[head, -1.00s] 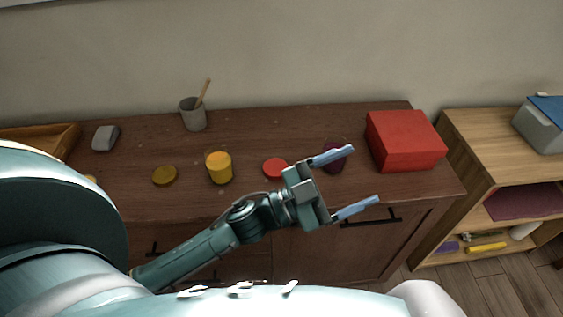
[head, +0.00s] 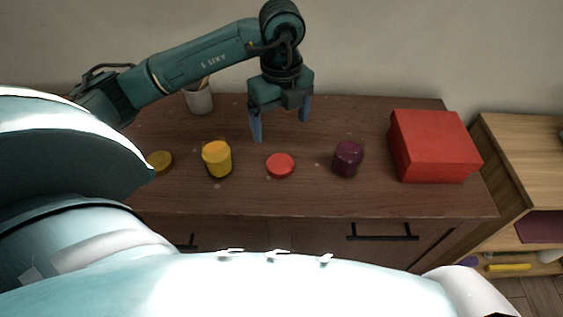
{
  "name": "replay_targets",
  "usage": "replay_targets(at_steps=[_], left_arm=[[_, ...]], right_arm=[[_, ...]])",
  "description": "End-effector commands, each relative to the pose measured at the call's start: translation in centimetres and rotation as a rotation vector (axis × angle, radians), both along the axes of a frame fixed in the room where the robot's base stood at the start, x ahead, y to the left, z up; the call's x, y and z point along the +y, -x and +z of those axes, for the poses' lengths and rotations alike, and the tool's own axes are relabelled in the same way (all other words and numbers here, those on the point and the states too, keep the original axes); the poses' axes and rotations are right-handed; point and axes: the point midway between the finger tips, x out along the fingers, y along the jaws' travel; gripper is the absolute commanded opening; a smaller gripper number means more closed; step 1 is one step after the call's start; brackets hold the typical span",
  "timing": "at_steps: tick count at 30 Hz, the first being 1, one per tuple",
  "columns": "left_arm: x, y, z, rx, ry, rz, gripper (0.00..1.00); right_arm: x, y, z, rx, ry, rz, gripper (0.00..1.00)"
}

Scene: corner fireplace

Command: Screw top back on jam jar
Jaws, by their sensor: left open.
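A dark purple jar (head: 347,159) stands upright on the brown cabinet top (head: 310,198), right of centre. A flat round red lid (head: 280,165) lies to its left, apart from it. A yellow jar (head: 217,159) stands further left, and a flat round mustard lid (head: 159,162) lies left of that. My left gripper (head: 280,130) points down with its fingers apart and empty. It shows behind the red lid in the picture and does not appear to touch it. Its height above the cabinet top is hard to tell. My right gripper is not in view.
A red box (head: 434,147) stands at the cabinet's right end. A grey cup (head: 199,98) stands at the back, partly hidden by my left arm. A lower wooden shelf unit (head: 525,158) is at the right. The cabinet top's front strip is clear.

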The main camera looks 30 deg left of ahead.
Motion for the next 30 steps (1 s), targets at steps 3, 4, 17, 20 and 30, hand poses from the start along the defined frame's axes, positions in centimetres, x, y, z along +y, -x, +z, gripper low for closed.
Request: replay_targets(at_steps=[3, 4, 17, 20, 30], left_arm=[[-0.1, 0.0, -0.2, 0.001, 0.003, -0.002, 0.88], [-0.1, 0.0, -0.4, 0.002, 0.004, -0.002, 0.88], [-0.1, 0.0, -7.3, 0.003, 0.005, -0.004, 0.88], [-0.1, 0.0, -7.9, 0.001, 0.005, -0.005, 0.88], [-0.1, 0.0, -8.1, 0.0, 0.005, -0.004, 0.88]], right_arm=[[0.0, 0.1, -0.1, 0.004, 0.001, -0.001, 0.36], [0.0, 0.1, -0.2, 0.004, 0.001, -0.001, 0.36], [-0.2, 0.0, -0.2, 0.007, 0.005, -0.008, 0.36], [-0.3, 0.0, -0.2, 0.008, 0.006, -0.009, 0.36], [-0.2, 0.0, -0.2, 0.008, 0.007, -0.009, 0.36]])
